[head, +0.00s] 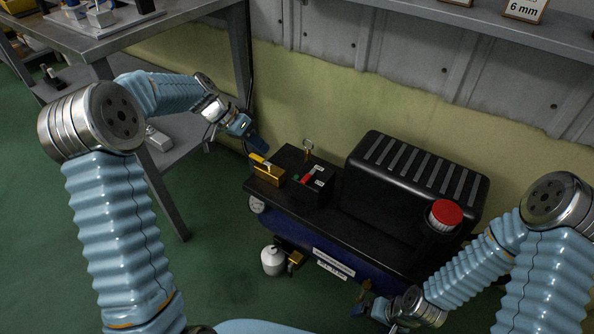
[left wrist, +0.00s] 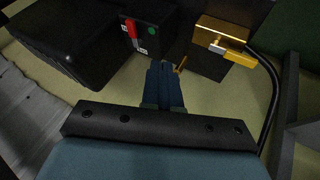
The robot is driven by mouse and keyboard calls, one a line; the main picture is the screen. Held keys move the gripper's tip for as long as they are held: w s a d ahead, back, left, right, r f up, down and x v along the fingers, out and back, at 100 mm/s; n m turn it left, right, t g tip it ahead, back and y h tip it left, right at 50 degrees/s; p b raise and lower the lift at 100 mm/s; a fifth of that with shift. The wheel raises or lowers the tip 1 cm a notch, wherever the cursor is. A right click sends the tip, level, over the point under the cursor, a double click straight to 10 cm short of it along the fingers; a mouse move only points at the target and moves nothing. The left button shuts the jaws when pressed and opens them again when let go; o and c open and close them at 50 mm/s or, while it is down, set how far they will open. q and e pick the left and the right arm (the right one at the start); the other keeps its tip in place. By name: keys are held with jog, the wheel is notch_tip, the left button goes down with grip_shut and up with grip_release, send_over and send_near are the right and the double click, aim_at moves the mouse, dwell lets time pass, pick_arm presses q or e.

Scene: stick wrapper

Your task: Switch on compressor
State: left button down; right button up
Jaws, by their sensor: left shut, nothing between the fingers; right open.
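The compressor (head: 400,180) stands on the floor against the wall, with a black ribbed cover and a dark blue tank below. On its left end is a black switch box (head: 312,188) with a red lever (head: 309,177) and a green dot; the box also shows in the left wrist view (left wrist: 146,48), with the lever (left wrist: 132,32) beside the green dot. My left gripper (head: 259,147) is shut and empty, behind and left of the box. Its fingers (left wrist: 164,70) show apart from the lever in the left wrist view. My right gripper (head: 363,300) is open and low in front of the compressor.
A brass block with a yellow handle (head: 262,165) sits left of the switch box; it also shows in the left wrist view (left wrist: 225,37). A red cap (head: 446,213) is at the right. A grey metal table (head: 150,30) stands at left.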

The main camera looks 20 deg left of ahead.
aim_at(306, 179)
pick_arm(q)
jog(key=x, duration=0.3)
jog(key=d+x, duration=0.1)
jog(key=x, duration=0.3)
jog(key=s+r+p+x, duration=0.1)
jog(key=x, duration=0.3)
jog(key=shift+d, duration=0.4)
jog(key=shift+s+d+f, duration=0.15)
jog(key=shift+s+d, duration=0.15)
jog(key=shift+d, duration=0.35)
